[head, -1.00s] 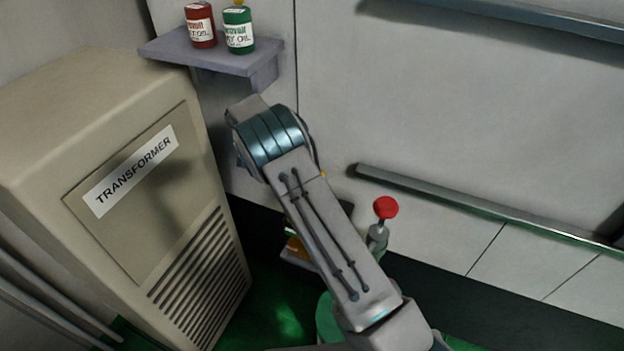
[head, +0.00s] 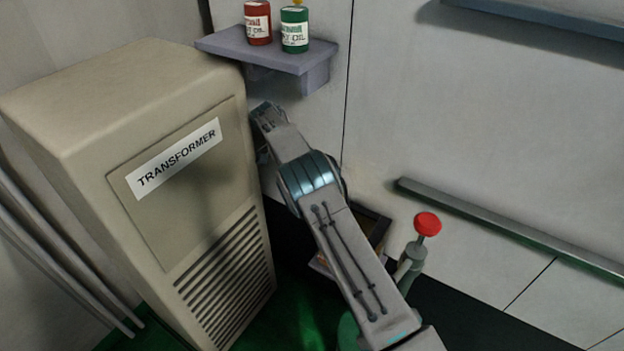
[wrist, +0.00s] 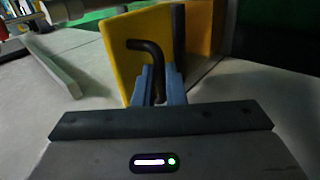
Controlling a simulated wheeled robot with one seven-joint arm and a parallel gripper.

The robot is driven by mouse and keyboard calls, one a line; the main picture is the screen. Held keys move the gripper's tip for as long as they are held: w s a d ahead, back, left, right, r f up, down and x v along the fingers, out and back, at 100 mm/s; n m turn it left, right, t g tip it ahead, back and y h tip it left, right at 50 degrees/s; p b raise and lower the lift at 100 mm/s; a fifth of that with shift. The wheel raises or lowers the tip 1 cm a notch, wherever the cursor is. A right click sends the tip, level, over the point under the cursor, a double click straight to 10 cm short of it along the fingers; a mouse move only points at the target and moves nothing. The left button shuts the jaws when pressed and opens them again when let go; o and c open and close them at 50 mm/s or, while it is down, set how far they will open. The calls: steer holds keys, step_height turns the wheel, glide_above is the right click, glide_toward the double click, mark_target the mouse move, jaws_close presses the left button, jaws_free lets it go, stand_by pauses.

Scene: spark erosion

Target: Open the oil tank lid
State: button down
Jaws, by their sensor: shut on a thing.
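In the wrist view a yellow panel (wrist: 118,62), apparently the oil tank lid, stands tilted up with a black bent handle (wrist: 148,47) on it. My gripper (wrist: 160,78) has its blue-grey fingers closed around the lower part of this handle. A second yellow surface (wrist: 202,35) stands to the right, with a dark strip between. In the head view the dark-rimmed box (head: 378,226), likely the tank, shows only partly behind my arm. My fingers cannot be made out there, so the grasp shows only in the wrist view.
The beige transformer cabinet (head: 150,120) stands close to the left of my arm. A wall shelf (head: 270,50) above holds a red can (head: 257,22) and a green can (head: 295,30). A red-topped fitting (head: 427,225) stands right of my arm. A grey rail (head: 500,225) runs along the wall.

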steer(key=shift+s+a+f, duration=0.1)
steer(key=shift+a+f, duration=0.1)
steer(key=shift+f, duration=0.25)
steer(key=shift+s+a+f, duration=0.1)
steer(key=shift+a+f, duration=0.05)
steer(key=shift+f, duration=0.25)
steer(key=c, duration=1.7)
jaws_free()
steer(key=shift+o, duration=1.1)
steer(key=shift+w+a+f, duration=0.2)
steer(key=shift+w+a, duration=0.05)
steer(key=shift+d+r, duration=0.15)
steer(key=shift+r, duration=0.1)
steer(key=shift+w+d+r, duration=0.1)
steer(key=shift+w+r, duration=0.05)
